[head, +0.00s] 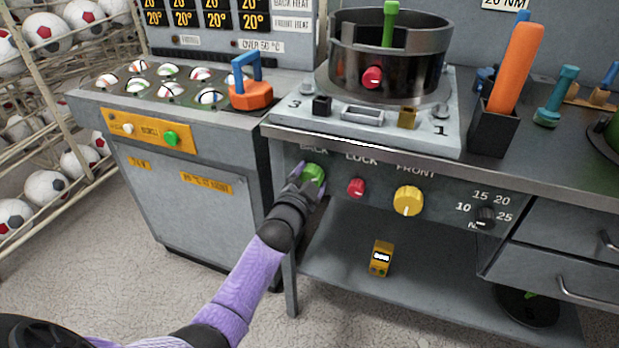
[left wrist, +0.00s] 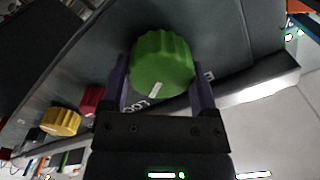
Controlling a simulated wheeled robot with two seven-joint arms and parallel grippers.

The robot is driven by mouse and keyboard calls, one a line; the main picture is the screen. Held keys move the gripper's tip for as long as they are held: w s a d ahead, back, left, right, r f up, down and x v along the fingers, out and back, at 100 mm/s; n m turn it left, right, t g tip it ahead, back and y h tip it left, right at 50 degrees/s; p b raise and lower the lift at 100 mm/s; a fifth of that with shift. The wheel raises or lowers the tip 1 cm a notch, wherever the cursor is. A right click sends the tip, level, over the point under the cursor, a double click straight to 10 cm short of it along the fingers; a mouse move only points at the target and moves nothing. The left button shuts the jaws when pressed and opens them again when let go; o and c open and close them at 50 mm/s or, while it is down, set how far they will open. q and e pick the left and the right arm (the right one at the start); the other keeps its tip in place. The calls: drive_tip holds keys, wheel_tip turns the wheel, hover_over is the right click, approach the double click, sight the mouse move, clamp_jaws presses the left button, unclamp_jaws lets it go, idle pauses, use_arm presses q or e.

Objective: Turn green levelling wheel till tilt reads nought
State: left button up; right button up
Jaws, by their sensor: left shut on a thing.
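The green levelling wheel (head: 313,174) is on the grey front panel under the label BACK, left of a red LOCK knob (head: 356,187) and a yellow FRONT wheel (head: 408,201). My left gripper (head: 305,180) is shut on the green wheel, a purple finger on each side. In the left wrist view the ribbed green wheel (left wrist: 161,64) with a pale mark fills the space between the fingers (left wrist: 160,88). A small yellow device (head: 381,258) with a lit display stands on the lower shelf; its digits are too small to read. My right gripper is out of view.
Above the panel, a dark ring (head: 388,55) stands on a pale plate (head: 290,127). A black holder (head: 493,130) with an orange handle is to its right. A cabinet (head: 190,215) stands left, with a ball rack (head: 30,100) beyond. The floor in front is clear.

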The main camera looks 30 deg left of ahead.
use_arm(q)
drive_tip(key=shift+f, duration=0.1)
idle(0.4)
drive_tip(key=o, duration=1.1)
drive_tip(key=shift+s, duration=0.1)
drive_tip(key=p+v, duration=0.4)
drive_tip(key=v, duration=0.5)
drive_tip(key=shift+s+d+p, duration=0.2)
drive_tip(key=shift+s+p, duration=0.15)
drive_tip(key=shift+s, duration=0.1)
